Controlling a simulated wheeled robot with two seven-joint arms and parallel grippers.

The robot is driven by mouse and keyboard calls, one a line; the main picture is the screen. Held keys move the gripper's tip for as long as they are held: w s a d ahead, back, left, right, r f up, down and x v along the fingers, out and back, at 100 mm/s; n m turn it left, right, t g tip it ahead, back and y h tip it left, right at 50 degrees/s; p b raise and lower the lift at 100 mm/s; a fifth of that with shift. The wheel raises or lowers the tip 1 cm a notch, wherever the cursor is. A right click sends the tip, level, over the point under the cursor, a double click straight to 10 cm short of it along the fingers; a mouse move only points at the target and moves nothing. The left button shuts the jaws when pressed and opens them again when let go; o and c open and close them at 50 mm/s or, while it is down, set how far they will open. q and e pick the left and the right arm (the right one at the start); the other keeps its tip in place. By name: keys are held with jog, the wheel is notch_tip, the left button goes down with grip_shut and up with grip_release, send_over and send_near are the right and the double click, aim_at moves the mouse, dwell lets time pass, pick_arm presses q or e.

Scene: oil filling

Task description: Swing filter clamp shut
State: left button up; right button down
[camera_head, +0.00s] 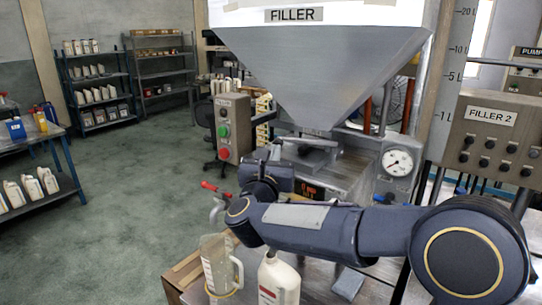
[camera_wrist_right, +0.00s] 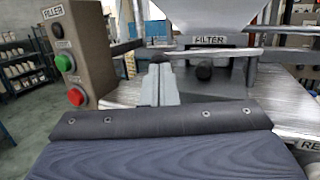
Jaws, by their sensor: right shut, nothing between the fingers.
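The filter housing (camera_wrist_right: 240,42), labelled FILTER, sits under the hopper in the right wrist view. In the head view my right gripper (camera_head: 275,152) is at the left front of the hopper outlet, partly hidden by my wrist. My left gripper is not in view.
The grey hopper (camera_head: 322,70) stands above the metal machine top. A button box (camera_head: 232,128) stands close to the left. A clear jug (camera_head: 216,266) and a white bottle (camera_head: 278,282) stand below my right arm. A pressure gauge (camera_head: 398,162) is to the right.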

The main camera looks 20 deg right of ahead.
dwell(0.3)
jog(key=b, duration=0.1)
jog(key=w+m+g+h+b, duration=0.1)
jog(key=b, duration=0.1)
jog(key=w+g+h+b, duration=0.1)
jog(key=shift+w+d+f+m+b, duration=0.2)
jog(key=shift+d+f+m+b, duration=0.1)
jog(key=shift+f+m+b, duration=0.1)
jog(key=w+g+h+b, duration=0.1)
jog(key=w+d+m+h, duration=0.1)
jog(key=shift+w+r+g+b, duration=0.1)
jog(key=shift+w+g+b, duration=0.25)
jog(key=shift+g, duration=0.05)
jog(key=shift+w+d+r, duration=0.1)
jog(key=shift+w+d, duration=0.15)
jog(key=shift+r, duration=0.3)
jog(key=shift+b, duration=0.3)
